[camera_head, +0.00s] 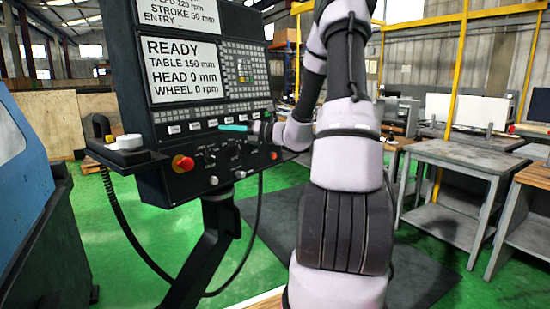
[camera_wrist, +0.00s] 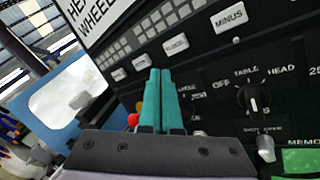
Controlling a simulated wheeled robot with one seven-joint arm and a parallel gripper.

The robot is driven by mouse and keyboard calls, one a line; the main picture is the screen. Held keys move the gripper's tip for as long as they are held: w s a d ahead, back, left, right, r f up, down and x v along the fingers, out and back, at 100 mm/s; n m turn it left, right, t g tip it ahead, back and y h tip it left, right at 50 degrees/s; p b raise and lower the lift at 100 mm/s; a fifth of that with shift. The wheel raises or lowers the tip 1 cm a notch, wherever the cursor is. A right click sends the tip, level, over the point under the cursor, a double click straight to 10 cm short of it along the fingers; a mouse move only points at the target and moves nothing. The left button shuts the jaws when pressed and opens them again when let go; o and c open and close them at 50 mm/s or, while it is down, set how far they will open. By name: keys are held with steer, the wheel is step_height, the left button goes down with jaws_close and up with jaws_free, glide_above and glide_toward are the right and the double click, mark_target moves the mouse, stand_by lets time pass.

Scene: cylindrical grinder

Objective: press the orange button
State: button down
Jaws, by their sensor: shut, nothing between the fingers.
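The control panel (camera_head: 205,140) stands left of my arm. A red mushroom button on an orange-yellow ring (camera_head: 182,163) sits at its lower left. In the wrist view a red cap (camera_wrist: 132,120) and an orange-yellow patch (camera_wrist: 139,107) show just left of my fingers, partly hidden. My gripper (camera_head: 222,128) has teal fingers, shut and empty, pointing left in front of the panel's row of labelled keys. It also shows in the wrist view (camera_wrist: 161,72). I cannot tell whether the fingertips touch the panel.
The panel screen (camera_head: 180,70) reads READY. A selector knob (camera_wrist: 254,97) and a lever switch (camera_wrist: 265,146) lie right of my fingers. A white round knob (camera_head: 130,142) is on the left shelf. A black cable (camera_head: 255,235) hangs below. Grey tables (camera_head: 462,155) stand at right.

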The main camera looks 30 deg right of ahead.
mark_target(274, 156)
steer(key=w+d+f+m+t+h, duration=0.1)
steer(key=d+f+m+t+h, duration=0.1)
steer(key=d+f+m+h, duration=0.3)
steer(key=w+d+f+m+t+h, duration=0.1)
steer(key=d+f+m+t+h, duration=0.2)
steer(key=d+m, duration=0.9)
steer(key=w+d+f+m+t+h, duration=0.1)
steer(key=d+f+m+t+h, duration=0.1)
steer(key=d+f+m+h, duration=0.5)
steer(key=d+m+h, duration=0.1)
steer(key=d+h, duration=0.3)
steer(key=d, duration=0.2)
steer(key=shift+w+d+f+m+t, duration=0.15)
steer(key=shift+w+m+t, duration=0.15)
steer(key=shift+w+m, duration=0.1)
steer(key=w+a+f, duration=0.1)
steer(key=w+a, duration=0.2)
steer(key=w, duration=0.4)
steer(key=shift+w+a+f, duration=0.3)
steer(key=shift+w, duration=0.1)
steer(key=shift+w, duration=0.1)
steer(key=shift+w+a, duration=0.15)
steer(key=shift+w, duration=0.15)
